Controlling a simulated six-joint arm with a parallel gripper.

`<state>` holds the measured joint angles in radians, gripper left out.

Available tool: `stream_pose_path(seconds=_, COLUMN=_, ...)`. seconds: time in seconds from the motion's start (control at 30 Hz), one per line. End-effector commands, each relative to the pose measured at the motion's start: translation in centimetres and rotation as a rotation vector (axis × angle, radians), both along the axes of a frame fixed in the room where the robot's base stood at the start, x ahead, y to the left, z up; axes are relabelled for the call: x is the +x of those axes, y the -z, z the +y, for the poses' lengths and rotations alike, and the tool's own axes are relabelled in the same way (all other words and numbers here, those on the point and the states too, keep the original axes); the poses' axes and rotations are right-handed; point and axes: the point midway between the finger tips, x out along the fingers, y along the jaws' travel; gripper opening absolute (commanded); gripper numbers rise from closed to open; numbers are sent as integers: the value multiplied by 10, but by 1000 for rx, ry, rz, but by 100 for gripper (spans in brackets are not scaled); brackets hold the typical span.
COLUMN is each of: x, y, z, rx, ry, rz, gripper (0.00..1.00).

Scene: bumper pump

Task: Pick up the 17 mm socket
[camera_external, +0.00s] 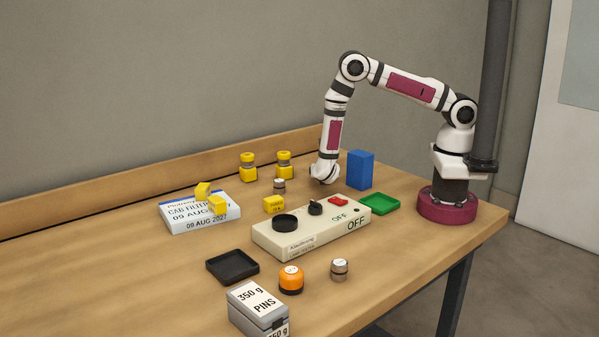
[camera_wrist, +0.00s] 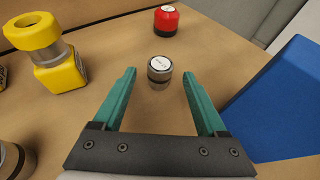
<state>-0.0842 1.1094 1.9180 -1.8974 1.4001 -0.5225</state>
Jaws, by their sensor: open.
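In the wrist view a small metal socket (camera_wrist: 159,72) with a dark band and a white label on top stands upright on the bench. It shows between and just beyond the tips of my gripper (camera_wrist: 160,76); the label's size is too small to read. The jaws are open with nothing held. In the external view my gripper (camera_external: 323,176) hangs low near the blue block, and I cannot make out this socket there. Other grey sockets stand beside the yellow pieces (camera_external: 279,186) and near the front (camera_external: 339,269); their sizes are unreadable too.
A blue block (camera_wrist: 275,100) stands close to the right finger. A red-topped piece (camera_wrist: 166,20) is beyond the socket; a yellow-topped piece (camera_wrist: 45,50) is at left. The beige switch box (camera_external: 300,236), green tray (camera_external: 380,204) and black tray (camera_external: 232,266) lie nearer the camera.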

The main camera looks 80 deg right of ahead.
Motion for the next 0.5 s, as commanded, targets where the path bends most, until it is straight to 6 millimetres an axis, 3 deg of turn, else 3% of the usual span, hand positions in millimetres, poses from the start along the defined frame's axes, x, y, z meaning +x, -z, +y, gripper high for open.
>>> stream_pose_path(seconds=0.13, x=1, y=10, z=-25, rx=0, ry=4, rz=2, gripper=75)
stream_pose_path(seconds=0.4, x=2, y=12, z=-30, rx=1, ry=1, rz=0, gripper=75)
stream_pose_path(seconds=0.5, x=2, y=12, z=-30, rx=1, ry=1, rz=0, gripper=57)
